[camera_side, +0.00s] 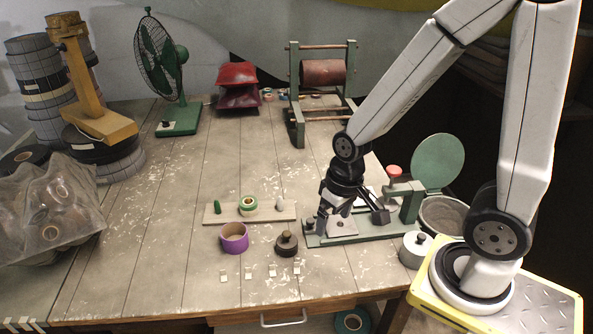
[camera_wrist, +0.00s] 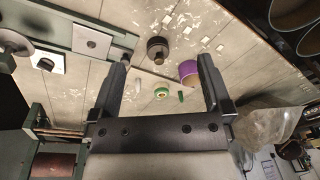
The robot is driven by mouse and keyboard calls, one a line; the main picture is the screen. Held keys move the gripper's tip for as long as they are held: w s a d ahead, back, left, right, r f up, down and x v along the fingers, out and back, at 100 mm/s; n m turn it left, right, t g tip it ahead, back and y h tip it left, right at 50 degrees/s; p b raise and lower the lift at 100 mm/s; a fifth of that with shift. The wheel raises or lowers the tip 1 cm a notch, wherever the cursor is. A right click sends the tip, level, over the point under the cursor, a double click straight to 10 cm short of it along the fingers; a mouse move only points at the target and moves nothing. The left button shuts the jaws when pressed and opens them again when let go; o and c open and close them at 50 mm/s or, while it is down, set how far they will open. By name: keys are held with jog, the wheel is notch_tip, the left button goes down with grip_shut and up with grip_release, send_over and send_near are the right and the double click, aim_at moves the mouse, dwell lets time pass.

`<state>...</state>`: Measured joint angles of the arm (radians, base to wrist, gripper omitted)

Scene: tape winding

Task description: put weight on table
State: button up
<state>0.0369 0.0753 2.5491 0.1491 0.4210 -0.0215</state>
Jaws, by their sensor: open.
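A dark round weight with a brown knob (camera_side: 287,243) stands upright on the wooden table (camera_side: 150,240), just left of the green machine base. It also shows in the wrist view (camera_wrist: 157,46), above and beyond the space between the fingertips. My gripper (camera_side: 351,220) is open with nothing between its fingers, over the green machine base (camera_side: 318,241) and its metal plate, to the right of the weight. In the wrist view both fingers (camera_wrist: 164,62) are spread wide. The weight is apart from the fingers.
A purple tape roll (camera_side: 234,238) stands left of the weight. Behind is a board (camera_side: 230,218) with a green tape roll. Several small pale squares lie in front. A silver knobbed pot (camera_side: 416,250) stands right.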

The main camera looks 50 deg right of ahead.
jog(key=shift+w+r+n+t+h, duration=0.3)
jog(key=shift+w+r+n+t, duration=0.4)
jog(key=shift+w+r+n, duration=0.25)
